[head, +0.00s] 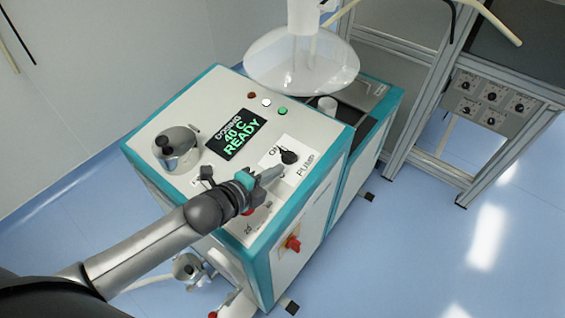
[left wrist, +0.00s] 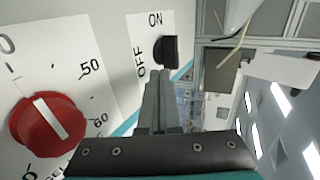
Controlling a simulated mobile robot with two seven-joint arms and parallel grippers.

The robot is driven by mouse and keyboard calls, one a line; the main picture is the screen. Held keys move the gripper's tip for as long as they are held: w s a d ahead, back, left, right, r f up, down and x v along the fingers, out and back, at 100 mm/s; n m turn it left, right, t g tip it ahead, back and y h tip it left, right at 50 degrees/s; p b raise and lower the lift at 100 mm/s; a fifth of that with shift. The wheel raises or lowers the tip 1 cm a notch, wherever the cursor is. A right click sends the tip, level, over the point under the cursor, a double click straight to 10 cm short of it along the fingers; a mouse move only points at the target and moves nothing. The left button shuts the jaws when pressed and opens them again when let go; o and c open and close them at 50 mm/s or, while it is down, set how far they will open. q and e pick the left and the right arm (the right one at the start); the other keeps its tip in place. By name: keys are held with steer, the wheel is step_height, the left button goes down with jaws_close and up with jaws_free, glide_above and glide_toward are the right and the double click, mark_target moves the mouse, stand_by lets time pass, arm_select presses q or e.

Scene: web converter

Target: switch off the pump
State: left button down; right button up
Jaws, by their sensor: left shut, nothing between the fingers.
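The pump switch is a small black knob (head: 289,157) on a white label reading "PUMP" on the machine's sloping top panel. In the left wrist view the knob (left wrist: 169,50) sits beside the printed words "ON" and "OFF"; I cannot tell which it points to. My left gripper (head: 280,170) is shut and empty, its fingertips close to the knob on its near left side. My right gripper is not in view.
The panel carries a lit display (head: 237,135) reading "DOSING 40 C READY", a metal pot (head: 176,148) and small buttons. A red dial (left wrist: 48,122) lies near my gripper. A large clear dome (head: 301,65) hangs behind the panel. A metal frame stands right.

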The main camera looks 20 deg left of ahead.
mark_target(291, 158)
arm_select(q)
steer(key=shift+w+d+r, duration=0.15)
steer(key=shift+w+d, duration=0.15)
steer(key=shift+w, duration=0.45)
steer(key=shift+w+d+r, duration=0.15)
steer(key=shift+w+d, duration=0.1)
steer(key=shift+w, duration=0.45)
